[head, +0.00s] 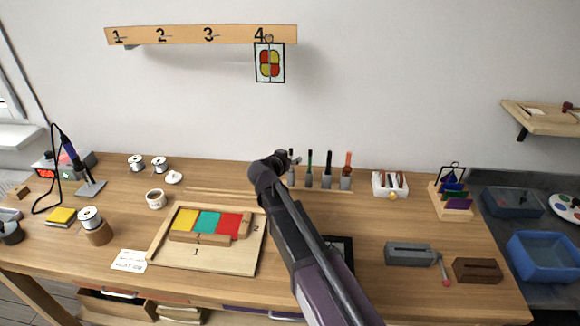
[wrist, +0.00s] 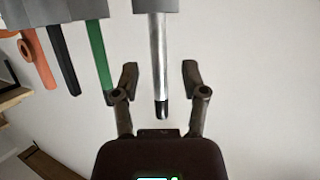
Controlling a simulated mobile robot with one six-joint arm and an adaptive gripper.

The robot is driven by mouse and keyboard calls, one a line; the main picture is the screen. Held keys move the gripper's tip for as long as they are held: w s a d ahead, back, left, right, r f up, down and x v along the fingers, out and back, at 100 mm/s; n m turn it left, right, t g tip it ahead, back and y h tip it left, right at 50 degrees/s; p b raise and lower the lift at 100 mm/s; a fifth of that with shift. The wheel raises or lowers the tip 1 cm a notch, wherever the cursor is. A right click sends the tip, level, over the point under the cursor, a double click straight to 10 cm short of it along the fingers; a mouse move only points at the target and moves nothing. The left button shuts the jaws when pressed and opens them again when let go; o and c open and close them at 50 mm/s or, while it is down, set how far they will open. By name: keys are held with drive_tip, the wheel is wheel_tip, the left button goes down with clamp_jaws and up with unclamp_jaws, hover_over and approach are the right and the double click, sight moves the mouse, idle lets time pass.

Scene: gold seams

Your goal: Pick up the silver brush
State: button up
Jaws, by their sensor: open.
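The silver brush (wrist: 158,60) shows in the wrist view as a shiny metal handle with a black tip, its wide grey end at the top edge. My gripper (wrist: 160,78) is open, with one finger on each side of the handle. A gap shows on both sides, and neither finger appears to touch it. In the head view, my gripper (head: 292,159) is at the left end of the row of upright brushes. The silver brush there is largely hidden by my gripper and hard to make out.
A numbered rail (head: 185,34) is on the wall.

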clamp_jaws()
drive_tip(key=shift+r, duration=0.1)
idle(0.4)
wheel_tip(320, 180, up, 10)
drive_tip(key=p, duration=1)
drive_tip(key=shift+s, duration=0.15)
idle(0.9)
